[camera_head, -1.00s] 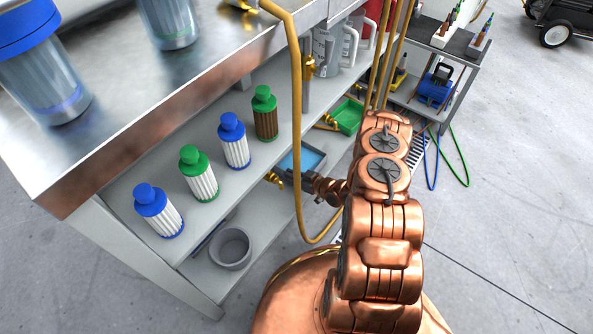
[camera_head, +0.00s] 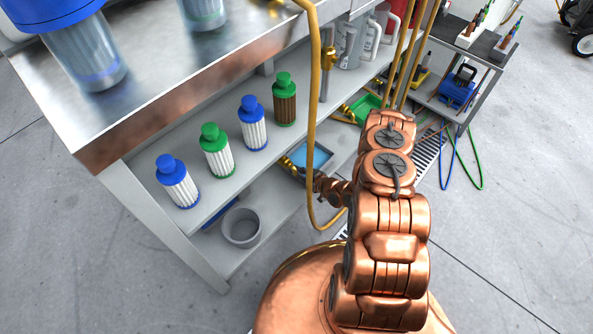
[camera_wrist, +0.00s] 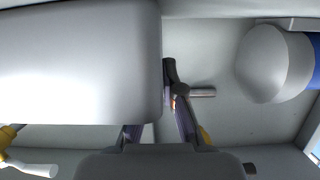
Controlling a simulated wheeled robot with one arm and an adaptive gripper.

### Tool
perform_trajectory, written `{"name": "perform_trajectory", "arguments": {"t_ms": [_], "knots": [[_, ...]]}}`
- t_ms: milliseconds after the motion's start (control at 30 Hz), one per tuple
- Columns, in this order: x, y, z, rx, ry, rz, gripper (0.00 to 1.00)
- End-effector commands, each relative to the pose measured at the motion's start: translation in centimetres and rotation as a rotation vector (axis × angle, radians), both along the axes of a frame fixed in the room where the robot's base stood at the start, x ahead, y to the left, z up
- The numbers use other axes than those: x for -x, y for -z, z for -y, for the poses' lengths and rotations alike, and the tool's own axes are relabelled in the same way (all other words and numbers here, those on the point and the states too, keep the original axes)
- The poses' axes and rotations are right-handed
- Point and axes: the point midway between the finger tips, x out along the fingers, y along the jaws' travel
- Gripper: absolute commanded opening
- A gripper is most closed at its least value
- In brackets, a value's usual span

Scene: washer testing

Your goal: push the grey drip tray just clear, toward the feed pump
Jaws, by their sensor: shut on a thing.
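A rectangular grey tray (camera_head: 323,156) with a light blue inside lies on the lower shelf in the head view, partly hidden by the hanging hose. My gripper (camera_head: 318,183) is at the tray's near side, low under the hose; its fingertips are hard to make out there, and I cannot tell whether they touch the tray. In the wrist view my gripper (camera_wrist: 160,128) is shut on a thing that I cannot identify. A blue machine (camera_head: 460,86), perhaps the feed pump, stands on the cart at the back right.
A yellow hose (camera_head: 312,120) hangs close to my wrist. Several filter cartridges (camera_head: 215,155) stand on the middle shelf. A round grey bowl (camera_head: 242,228) sits below. A green tray (camera_head: 366,106) lies farther back. Blue and green hoses (camera_head: 466,165) trail on open floor at right.

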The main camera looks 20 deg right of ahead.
Motion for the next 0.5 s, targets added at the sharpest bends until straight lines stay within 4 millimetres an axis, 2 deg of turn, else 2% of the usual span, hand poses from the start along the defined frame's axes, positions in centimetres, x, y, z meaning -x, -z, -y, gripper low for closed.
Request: {"name": "perform_trajectory", "arguments": {"t_ms": [33, 100, 333, 500], "knots": [[-0.04, -0.05, 0.09, 0.0, 0.002, 0.001, 0.0], [-0.04, -0.04, 0.1, 0.0, 0.002, 0.001, 0.12], [-0.03, -0.01, -0.02, 0.0, 0.0, 0.0, 0.35], [-0.03, 0.0, -0.1, 0.0, -0.002, 0.0, 0.35]]}}
